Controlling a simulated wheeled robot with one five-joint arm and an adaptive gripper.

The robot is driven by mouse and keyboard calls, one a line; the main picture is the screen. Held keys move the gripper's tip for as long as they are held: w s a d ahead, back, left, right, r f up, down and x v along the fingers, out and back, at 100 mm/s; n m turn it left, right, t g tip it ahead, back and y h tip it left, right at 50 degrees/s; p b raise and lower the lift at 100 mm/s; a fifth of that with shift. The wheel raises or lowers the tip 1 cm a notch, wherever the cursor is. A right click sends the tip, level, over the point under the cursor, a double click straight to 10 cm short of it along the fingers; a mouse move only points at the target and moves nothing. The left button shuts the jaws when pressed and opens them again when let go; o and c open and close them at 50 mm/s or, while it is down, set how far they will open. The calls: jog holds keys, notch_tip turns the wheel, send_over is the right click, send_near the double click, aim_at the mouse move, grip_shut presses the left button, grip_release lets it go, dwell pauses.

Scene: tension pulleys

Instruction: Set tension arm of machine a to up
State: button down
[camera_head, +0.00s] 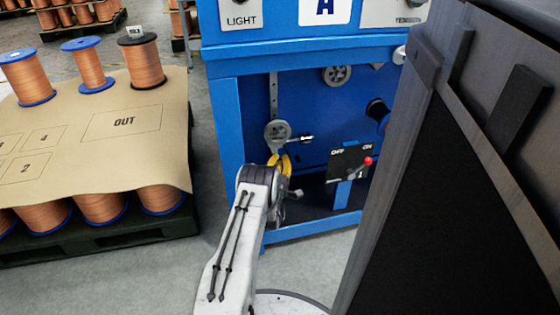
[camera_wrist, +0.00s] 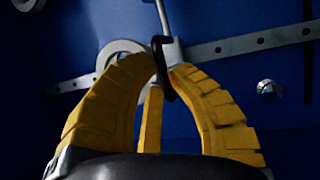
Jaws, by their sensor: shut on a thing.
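Machine A (camera_head: 228,120) is the blue cabinet with an "A" sign on its upper front. Its tension arm shows a grey pulley wheel (camera_head: 277,131) low in the open bay, at the lower part of an upright slotted rail (camera_head: 273,92). My gripper (camera_head: 285,160), with yellow fingers, is just below the wheel. In the wrist view, the fingertips (camera_wrist: 162,68) close around the tension arm's grey end and black hook (camera_wrist: 166,88). The wheel (camera_wrist: 117,47) lies just behind the left finger, and the slotted rail (camera_wrist: 240,45) runs behind. The fingers partly hide the arm's end.
A switch box with a red-knobbed lever (camera_head: 367,161) sits right of my gripper. A dark panel fills the right side of the head view. A pallet of copper spools (camera_head: 90,65), partly covered with brown card (camera_head: 110,150), stands left. Grey floor is clear between.

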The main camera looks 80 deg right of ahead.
notch_tip(320, 180, up, 20)
jog(key=p, duration=0.9)
jog(key=shift+r, duration=0.15)
jog(key=c, duration=1.2)
grip_release()
jog(key=shift+f, duration=0.25)
jog(key=shift+a, duration=0.1)
jog(key=shift+a+f, duration=0.3)
jog(key=shift+a, duration=1.65)
jog(key=shift+a+f, duration=0.3)
jog(key=shift+a, duration=1.65)
jog(key=shift+a+f, duration=0.3)
jog(key=shift+a, duration=1.65)
